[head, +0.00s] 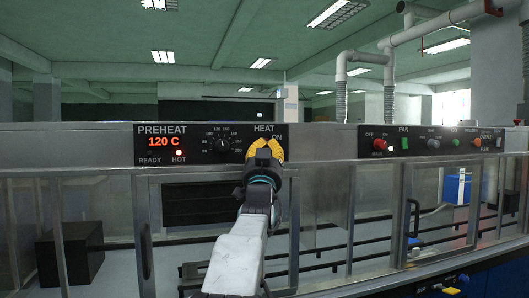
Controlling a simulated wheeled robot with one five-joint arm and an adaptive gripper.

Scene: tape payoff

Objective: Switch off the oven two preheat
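The preheat panel (185,143) is a black strip on the front of a steel unit. The HOT lamp (179,153) glows red and the READY lamp (150,153) is dark. A round dial (222,144) with a number scale sits right of the display. The HEAT label (264,128) with ON beside it is at the panel's right end. My gripper (265,145), with yellow fingers, is in front of the area below that label and hides any switch there. Contact and finger gap cannot be made out. No oven number is legible.
A second black panel (432,141) to the right carries FAN controls, with a red button (379,144), a green button (433,143) and other knobs. Framed glass doors with upright handles (145,250) stand below the panels. White pipes (390,65) run above.

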